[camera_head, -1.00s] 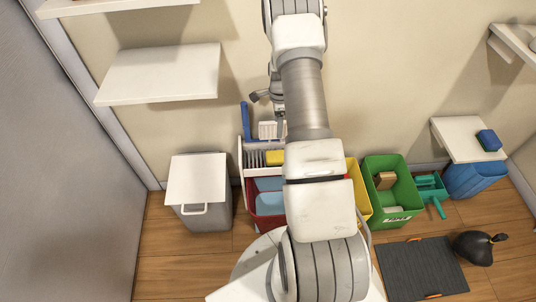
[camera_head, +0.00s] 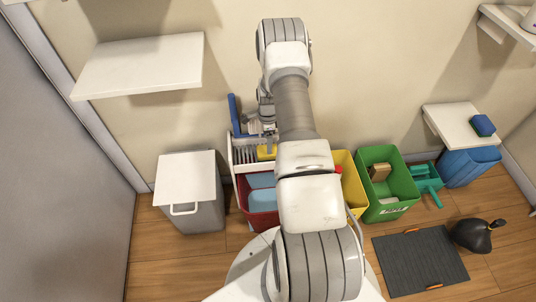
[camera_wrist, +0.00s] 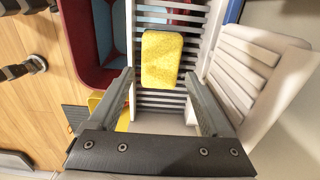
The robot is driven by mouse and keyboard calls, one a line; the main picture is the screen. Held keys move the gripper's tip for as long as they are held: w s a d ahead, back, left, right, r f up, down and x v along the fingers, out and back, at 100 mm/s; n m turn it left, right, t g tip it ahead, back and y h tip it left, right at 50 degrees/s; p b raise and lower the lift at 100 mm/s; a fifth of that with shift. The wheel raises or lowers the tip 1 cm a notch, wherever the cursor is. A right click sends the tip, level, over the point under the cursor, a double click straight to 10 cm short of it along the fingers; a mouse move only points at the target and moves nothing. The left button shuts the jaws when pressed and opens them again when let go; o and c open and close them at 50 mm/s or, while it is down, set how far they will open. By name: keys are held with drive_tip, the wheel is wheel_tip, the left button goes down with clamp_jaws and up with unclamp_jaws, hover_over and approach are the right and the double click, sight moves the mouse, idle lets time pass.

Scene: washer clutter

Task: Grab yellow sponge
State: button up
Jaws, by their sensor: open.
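The yellow sponge (camera_wrist: 162,60) lies on a white slatted rack (camera_wrist: 196,30) in the wrist view. In the head view the sponge (camera_head: 266,152) shows partly beside my arm, on the rack behind the red bin. My gripper (camera_wrist: 164,84) is open, with its two dark fingers spread on either side of the sponge's near end. I cannot tell how far above the sponge the fingertips are. In the head view my gripper (camera_head: 264,132) is small and partly hidden by the arm.
A red bin (camera_head: 258,221) with blue items stands in front of the rack. Yellow (camera_head: 349,190) and green (camera_head: 388,207) bins stand to the right, and a lidded grey bin (camera_head: 190,200) to the left. A blue upright object (camera_head: 234,115) stands by the rack. A white shelf (camera_head: 140,65) juts out at upper left.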

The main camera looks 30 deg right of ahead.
sight(262, 156)
wheel_tip(262, 156, down, 4)
drive_tip(key=shift+f+b, duration=0.25)
drive_tip(key=shift+b, duration=0.6)
drive_tip(key=shift+r, duration=0.1)
